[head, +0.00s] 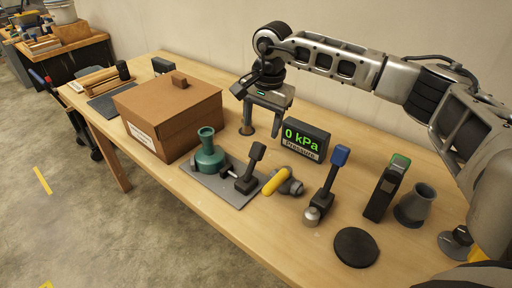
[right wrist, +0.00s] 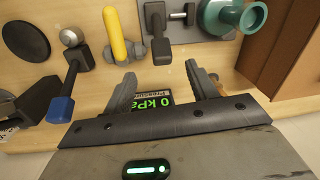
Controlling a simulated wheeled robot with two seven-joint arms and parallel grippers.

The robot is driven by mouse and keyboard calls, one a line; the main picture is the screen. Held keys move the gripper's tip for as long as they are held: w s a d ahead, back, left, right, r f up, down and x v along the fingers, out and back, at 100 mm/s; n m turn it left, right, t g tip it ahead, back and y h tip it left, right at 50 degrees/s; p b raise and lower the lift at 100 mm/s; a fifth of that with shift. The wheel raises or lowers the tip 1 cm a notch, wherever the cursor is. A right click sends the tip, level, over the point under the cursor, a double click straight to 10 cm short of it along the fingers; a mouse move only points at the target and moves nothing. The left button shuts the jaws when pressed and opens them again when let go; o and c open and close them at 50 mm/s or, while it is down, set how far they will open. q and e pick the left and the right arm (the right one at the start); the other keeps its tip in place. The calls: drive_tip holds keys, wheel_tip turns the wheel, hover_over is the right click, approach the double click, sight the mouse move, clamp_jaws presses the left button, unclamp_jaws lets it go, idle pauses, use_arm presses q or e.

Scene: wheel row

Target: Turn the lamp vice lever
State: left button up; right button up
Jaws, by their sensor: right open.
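A teal flask-shaped lamp body (head: 209,153) stands on a grey plate (head: 231,192) near the middle of the bench. A small dark vice with an upright black lever (head: 251,168) is beside it on the same plate. In the right wrist view the black lever (right wrist: 155,18) and the teal body (right wrist: 228,17) show at the top edge. My right gripper (head: 262,116) is open and empty, behind the plate and apart from the lever. Its two fingers (right wrist: 160,80) show spread in the right wrist view. My left gripper is out of view.
A pressure display (head: 304,140) reading 0 kPa stands close to my right gripper. A yellow-handled fitting (head: 276,181), a blue-tipped lever (head: 340,155) and a black disc (head: 356,247) are to the right. A brown box (head: 170,110) is left of the plate.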

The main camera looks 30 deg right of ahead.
sight(258, 145)
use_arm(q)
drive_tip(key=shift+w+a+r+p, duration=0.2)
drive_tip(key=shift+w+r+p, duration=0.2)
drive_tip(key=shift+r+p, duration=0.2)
use_arm(e)
drive_tip(key=f, duration=0.6)
drive_tip(key=w+f, duration=0.1)
drive_tip(key=f, duration=0.3)
drive_tip(key=shift+a, duration=0.3)
